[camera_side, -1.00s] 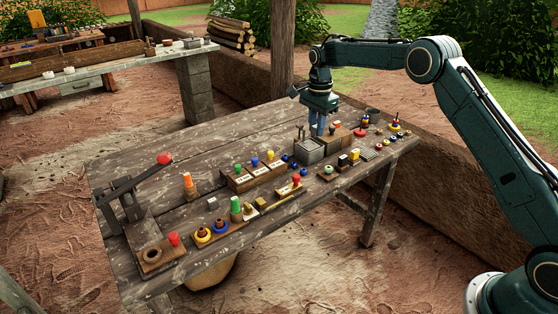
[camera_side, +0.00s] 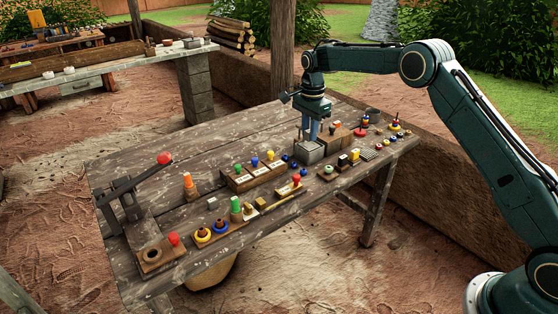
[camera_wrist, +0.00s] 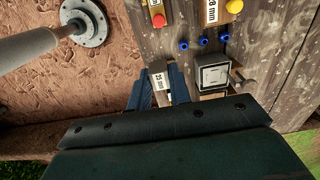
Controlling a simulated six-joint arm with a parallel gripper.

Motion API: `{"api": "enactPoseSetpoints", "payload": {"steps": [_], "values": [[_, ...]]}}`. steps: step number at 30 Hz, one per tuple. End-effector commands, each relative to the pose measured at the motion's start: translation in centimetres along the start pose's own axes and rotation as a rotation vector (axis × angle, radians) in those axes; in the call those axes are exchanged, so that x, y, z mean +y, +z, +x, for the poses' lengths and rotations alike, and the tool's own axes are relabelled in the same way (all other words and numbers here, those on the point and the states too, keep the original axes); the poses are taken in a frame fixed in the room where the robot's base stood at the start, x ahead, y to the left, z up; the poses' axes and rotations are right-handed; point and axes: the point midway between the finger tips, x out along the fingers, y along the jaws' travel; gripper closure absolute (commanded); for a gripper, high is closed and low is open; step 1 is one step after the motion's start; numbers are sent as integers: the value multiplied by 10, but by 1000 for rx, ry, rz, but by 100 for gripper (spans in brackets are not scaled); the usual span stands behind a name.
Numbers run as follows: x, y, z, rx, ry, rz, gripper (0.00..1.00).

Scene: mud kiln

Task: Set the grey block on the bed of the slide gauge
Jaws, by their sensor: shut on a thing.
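My gripper (camera_side: 310,134) points down over the right half of the table, with its fingers close above or at a grey square box (camera_side: 309,151). In the wrist view its two blue fingers (camera_wrist: 161,88) are shut on a small block (camera_wrist: 160,86), whose visible face carries a white "25 mm" label. I take this to be the grey block; most of it is hidden by the fingers. The grey box shows right of the fingers in the wrist view, with a pale square top (camera_wrist: 214,74) and a small lever. I cannot tell for sure whether it is the slide gauge.
A wooden block (camera_side: 338,138) stands right of the box. Small blue pieces (camera_wrist: 203,40) and a labelled stand with coloured pegs (camera_side: 254,175) lie to its left. More small parts line the front edge. The table's rear left is clear.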

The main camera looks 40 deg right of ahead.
Motion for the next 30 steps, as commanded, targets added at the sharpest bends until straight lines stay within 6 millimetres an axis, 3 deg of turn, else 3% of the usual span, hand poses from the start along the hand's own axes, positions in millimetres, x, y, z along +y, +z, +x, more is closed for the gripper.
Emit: {"api": "enactPoseSetpoints", "payload": {"steps": [15, 21, 30], "values": [[-8, 115, 84, 0, 2, -3, 100], [-7, 137, 100, 0, 0, -1, 100], [-7, 140, 103, 0, 0, 0, 100]]}}
